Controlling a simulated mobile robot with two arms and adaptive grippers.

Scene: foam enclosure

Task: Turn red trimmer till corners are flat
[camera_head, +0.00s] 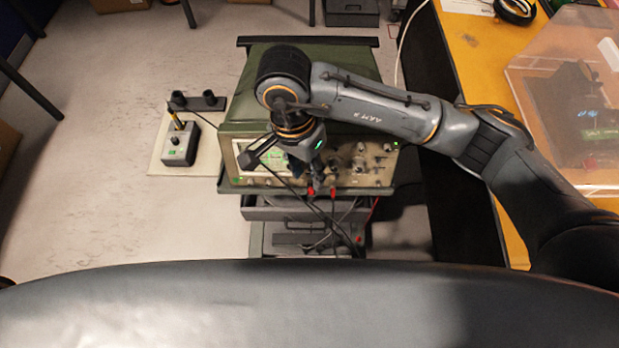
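A green oscilloscope (233,127) stands on a cart, its front panel facing me. Its lit screen (273,160) is partly covered by my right wrist and a dark cable, and the trace is too small to read. My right gripper (313,178) points down at the front panel, just right of the screen. Its fingers are dark and blurred against the panel, so I cannot tell whether they are open or hold anything. Two red plugs (322,191) sit at the panel's lower edge. I cannot make out which red part is the trimmer. My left gripper is not in view.
A small grey box with a knob (178,146) and a yellow-and-black upright piece (174,116) stands on a pale board at left. Dark cables hang before the cart (285,213). A yellow bench (470,50) with a clear case (530,75) is at right. The left floor is mostly open.

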